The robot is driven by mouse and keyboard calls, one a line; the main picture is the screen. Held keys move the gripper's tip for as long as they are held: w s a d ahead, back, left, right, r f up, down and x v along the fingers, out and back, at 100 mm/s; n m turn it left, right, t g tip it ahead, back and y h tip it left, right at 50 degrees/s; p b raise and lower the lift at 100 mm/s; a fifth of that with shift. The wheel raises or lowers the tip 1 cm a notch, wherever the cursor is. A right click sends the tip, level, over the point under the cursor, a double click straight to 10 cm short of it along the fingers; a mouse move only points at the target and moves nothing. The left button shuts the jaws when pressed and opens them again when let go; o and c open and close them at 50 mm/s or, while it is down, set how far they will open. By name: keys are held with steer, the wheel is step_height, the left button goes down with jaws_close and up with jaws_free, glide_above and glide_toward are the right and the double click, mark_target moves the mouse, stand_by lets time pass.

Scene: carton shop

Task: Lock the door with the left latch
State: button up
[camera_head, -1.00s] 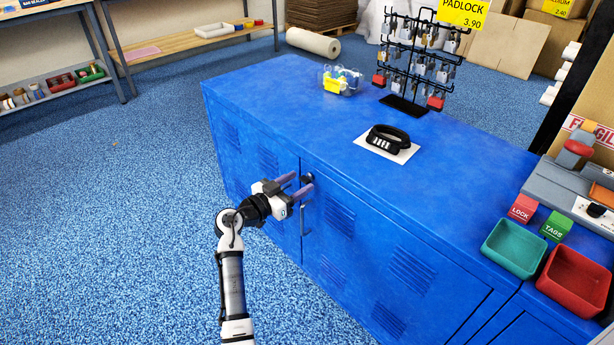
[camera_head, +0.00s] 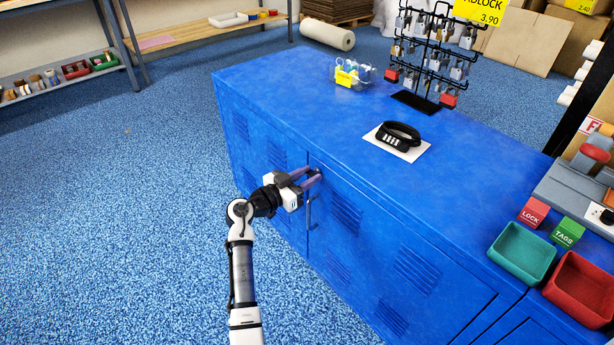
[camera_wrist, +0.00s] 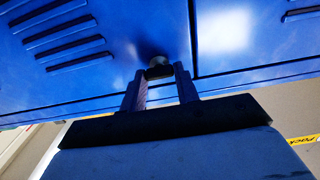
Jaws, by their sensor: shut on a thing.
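The blue locker cabinet (camera_head: 400,225) has vented doors on its front. The latch is a small dark round knob near the top of a door, beside the seam; it shows in the wrist view as a grey knob (camera_wrist: 160,69). My gripper (camera_head: 313,175) reaches it from the front left. In the wrist view my gripper's fingers (camera_wrist: 160,78) stand on either side of the knob, shut on it. A grey bar handle (camera_head: 311,212) hangs just below. The door looks flush with the cabinet front. The fingers partly hide the latch, so its turn angle is unclear.
On the cabinet top lie a black combination lock (camera_head: 398,137) on a white card, a clear bin (camera_head: 352,75) and a padlock rack (camera_head: 430,60). Green (camera_head: 521,254) and red (camera_head: 580,290) trays stand at the right. The blue floor (camera_head: 120,220) left of the cabinet is clear.

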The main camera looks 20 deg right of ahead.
steer(key=shift+n, duration=0.3)
steer(key=n, duration=0.3)
steer(key=shift+w+n, duration=0.1)
steer(key=shift+n, duration=0.2)
steer(key=n+p, duration=0.1)
steer(key=n, duration=0.3)
steer(key=shift+r, duration=0.1)
steer(key=n+p, duration=0.3)
steer(key=n, duration=0.2)
steer(key=shift+w, duration=0.1)
steer(key=n+p, duration=0.1)
steer(key=n, duration=0.1)
steer(key=n+p, duration=0.1)
steer(key=n, duration=0.1)
steer(key=shift+f+n+p, duration=0.2)
steer(key=shift+n+p, duration=0.1)
steer(key=shift+p, duration=0.05)
steer(key=o, duration=1)
steer(key=shift+f, duration=0.1)
